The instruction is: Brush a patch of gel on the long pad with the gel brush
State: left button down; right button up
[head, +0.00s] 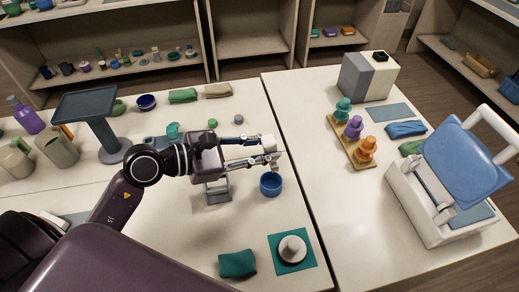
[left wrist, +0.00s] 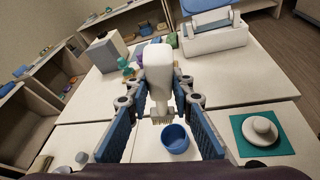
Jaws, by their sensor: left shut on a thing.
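The gel brush (head: 267,142) is white with short pale bristles on its lower end. My left gripper (head: 266,152) is shut on it and holds it above the table, bristles down. In the left wrist view the brush (left wrist: 158,75) stands between the fingers, just above and beside a blue cup (left wrist: 175,139). The cup (head: 271,184) stands on the left table; its contents are hidden. I cannot tell for sure which thing is the long pad; a long slate slab (head: 86,101) tops a post at the left. My right gripper is out of view.
A teal mat (head: 309,262) with a white domed piece and a teal folded cloth (head: 238,263) lie at the front. A wooden strip (head: 338,137) with several coloured figures and a white machine (head: 425,205) with a blue lid stand on the right table.

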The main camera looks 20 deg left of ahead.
pick_arm(q)
jog(key=shift+s+a+f+b, duration=0.1)
jog(key=shift+a+f+b, duration=0.05)
jog(key=shift+f+b, duration=0.3)
notch_tip(320, 180, down, 5)
jog(key=b, duration=0.3)
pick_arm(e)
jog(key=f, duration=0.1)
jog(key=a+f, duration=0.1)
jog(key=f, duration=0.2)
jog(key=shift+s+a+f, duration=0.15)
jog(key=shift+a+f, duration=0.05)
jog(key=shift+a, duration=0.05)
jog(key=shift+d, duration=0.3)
pick_arm(q)
jog(key=shift+f+b, duration=0.5)
jog(key=shift+b, duration=0.2)
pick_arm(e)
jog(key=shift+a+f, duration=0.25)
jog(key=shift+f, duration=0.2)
pick_arm(q)
jog(key=shift+f, duration=0.25)
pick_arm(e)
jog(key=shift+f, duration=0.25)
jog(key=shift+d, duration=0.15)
